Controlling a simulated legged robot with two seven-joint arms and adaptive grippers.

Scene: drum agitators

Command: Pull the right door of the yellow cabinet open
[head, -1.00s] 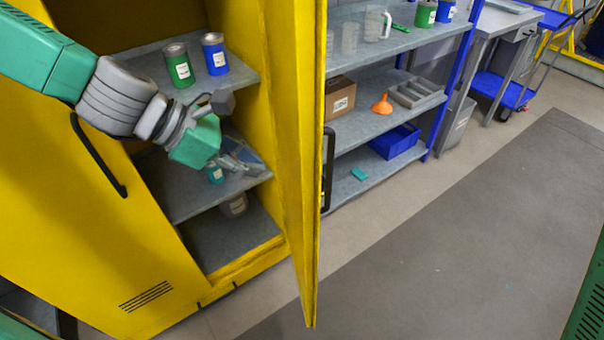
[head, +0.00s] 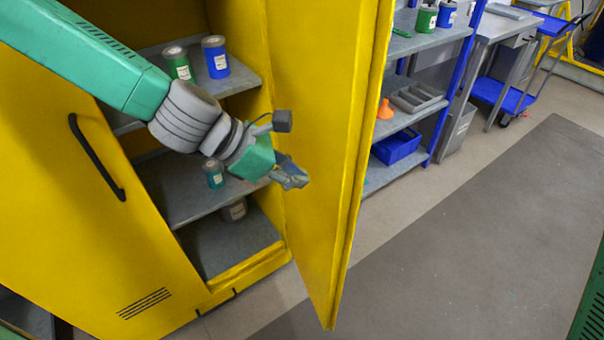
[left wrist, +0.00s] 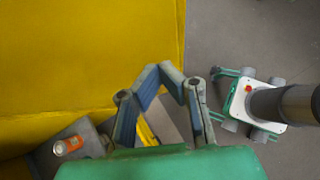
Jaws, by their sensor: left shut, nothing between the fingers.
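The yellow cabinet (head: 90,220) stands at the left. Its right door (head: 318,110) stands ajar, swung outward, with its inner face towards the cabinet's opening. The left door is closed and carries a black handle (head: 97,157). My left gripper (head: 298,181) is shut and empty, in front of the door's inner face; I cannot tell whether it touches. In the left wrist view, the shut fingers (left wrist: 172,78) are beside a large yellow panel (left wrist: 85,55). The right door's own handle is hidden on its outer side. My right gripper is not in view.
Inside the cabinet are a green can (head: 178,64), a blue can (head: 215,57) and a small teal container (head: 214,174). A grey shelf rack (head: 432,45) with a blue bin (head: 397,147) stands behind the door. The floor (head: 450,240) to the right is clear.

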